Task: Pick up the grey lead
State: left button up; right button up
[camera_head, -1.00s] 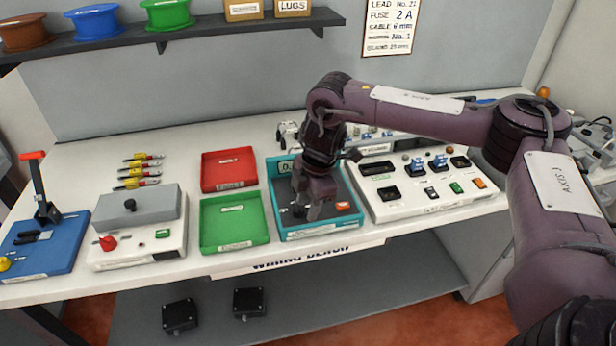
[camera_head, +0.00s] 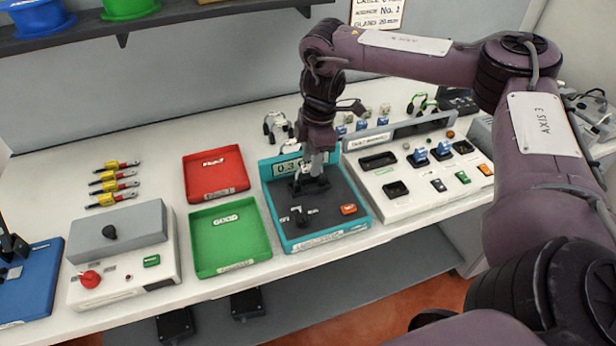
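A pale grey looped thing (camera_head: 278,127), which looks like the grey lead, lies at the back of the bench behind the teal tester. My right gripper (camera_head: 313,172) points down over the rear of the teal tester (camera_head: 330,238), close to a black fixture (camera_head: 311,185) near its display. The looped thing is to the left of and behind the gripper, apart from it. The fingertips are small and partly merge with the fixture, so I cannot tell if they are open or hold anything. My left gripper is out of view.
A green tray (camera_head: 232,262) and a red tray (camera_head: 217,192) stand left of the tester. A white panel with switches (camera_head: 415,205) stands right. Several yellow-red leads (camera_head: 115,185) lie far left. A green-black lead (camera_head: 424,103) lies behind the panel. The back left bench is clear.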

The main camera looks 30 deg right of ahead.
aim_at(309, 165)
jog(key=f, duration=0.2)
jog(key=f+p, duration=0.1)
jog(key=shift+w+a+f, duration=0.2)
jog(key=shift+f, duration=0.75)
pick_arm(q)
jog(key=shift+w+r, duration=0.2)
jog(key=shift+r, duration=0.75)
pick_arm(e)
jog(key=shift+w, duration=0.1)
grip_shut()
